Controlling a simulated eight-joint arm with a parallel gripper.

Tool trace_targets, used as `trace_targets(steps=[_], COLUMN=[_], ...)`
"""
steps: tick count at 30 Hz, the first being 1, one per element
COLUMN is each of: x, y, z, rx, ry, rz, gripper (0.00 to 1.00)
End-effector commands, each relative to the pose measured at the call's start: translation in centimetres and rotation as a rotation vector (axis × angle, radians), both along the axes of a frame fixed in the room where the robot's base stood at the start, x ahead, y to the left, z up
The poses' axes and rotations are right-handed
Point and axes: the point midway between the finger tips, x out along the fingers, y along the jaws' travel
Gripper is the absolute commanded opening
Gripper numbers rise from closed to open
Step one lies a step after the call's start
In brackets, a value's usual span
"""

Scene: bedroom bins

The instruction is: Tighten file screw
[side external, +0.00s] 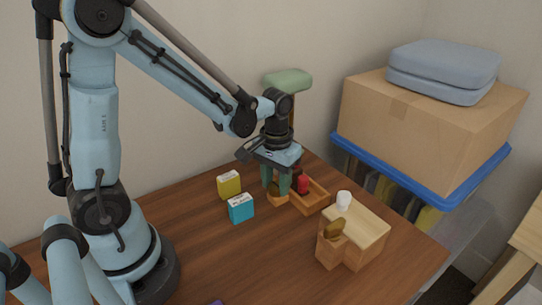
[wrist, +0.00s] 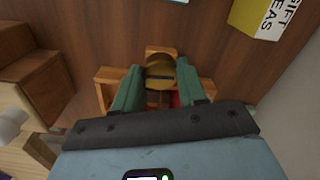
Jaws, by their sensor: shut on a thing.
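A small wooden tray (side external: 313,204) stands on the table under my gripper, with a wooden block at its near end; its edge also shows in the wrist view (wrist: 108,73). A round brass-coloured screw knob (wrist: 160,72) sits at that end. My gripper (side external: 276,186) points down over it, and its green fingers are shut on the knob, one on each side, in the wrist view (wrist: 158,82). A red item (side external: 303,183) lies in the tray behind the fingers. The knob is mostly hidden by the fingers in the side view.
A wooden box (side external: 368,236) with another brass knob (side external: 335,228) and a white cylinder (side external: 344,200) stands to the right. A yellow box (side external: 229,184) and a blue box (side external: 240,208) stand to the left. A blue-rimmed bin (side external: 420,172) carries a cardboard box (side external: 425,125). The front table is mostly clear.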

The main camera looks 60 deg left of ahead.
Motion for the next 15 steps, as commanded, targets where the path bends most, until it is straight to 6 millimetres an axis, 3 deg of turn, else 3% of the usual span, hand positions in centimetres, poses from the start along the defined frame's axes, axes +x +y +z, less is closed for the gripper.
trace_targets(steps=[12,13,15], x=[0.00,0.00,0.00], y=[0.02,0.02,0.02], z=[0.03,0.03,0.02], rx=[0.000,0.000,0.000], ry=[0.001,0.001,0.001], rz=[-0.070,-0.070,-0.070], gripper=[0.11,0.46,0.56])
